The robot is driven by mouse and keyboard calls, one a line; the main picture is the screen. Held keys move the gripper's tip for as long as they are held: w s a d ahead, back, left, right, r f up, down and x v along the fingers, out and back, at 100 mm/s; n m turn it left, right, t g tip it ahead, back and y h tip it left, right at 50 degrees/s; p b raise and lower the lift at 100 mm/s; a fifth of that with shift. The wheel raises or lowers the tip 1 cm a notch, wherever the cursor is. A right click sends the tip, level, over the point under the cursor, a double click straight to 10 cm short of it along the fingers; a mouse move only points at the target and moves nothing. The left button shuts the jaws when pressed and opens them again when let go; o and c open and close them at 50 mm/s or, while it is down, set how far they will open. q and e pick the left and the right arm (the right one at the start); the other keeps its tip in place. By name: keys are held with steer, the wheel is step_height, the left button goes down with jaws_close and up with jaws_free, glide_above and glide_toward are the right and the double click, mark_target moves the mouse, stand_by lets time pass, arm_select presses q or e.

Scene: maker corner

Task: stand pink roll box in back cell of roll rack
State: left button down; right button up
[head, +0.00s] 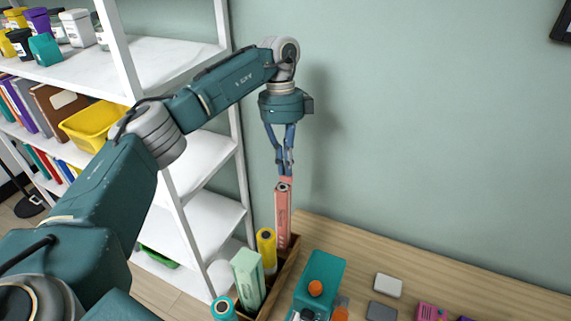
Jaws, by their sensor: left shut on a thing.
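The pink roll box (283,218) is upright, with its lower end at the back end of the brown roll rack (284,277). Its bottom is hidden by the rack's wall, so I cannot tell whether it rests on the rack's floor. My left gripper (284,173) points down from above and is shut on the top of the pink box. In front of it in the rack stand a yellow roll (266,248) and a pale green box (248,280). My right gripper is not in view.
The rack stands at the left end of a wooden table (345,243). A teal device (322,272) with an orange knob is right of it. Small grey boxes (388,285) and a pink item (430,312) lie further right. A white shelf (190,230) stands left; the wall is behind.

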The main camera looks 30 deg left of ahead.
arm_select(q)
steer(key=shift+f, duration=0.6)
steer(key=shift+f, duration=0.5)
steer(key=c, duration=2)
jaws_free()
steer(key=shift+o, duration=0.3)
steer(key=shift+r, duration=0.15)
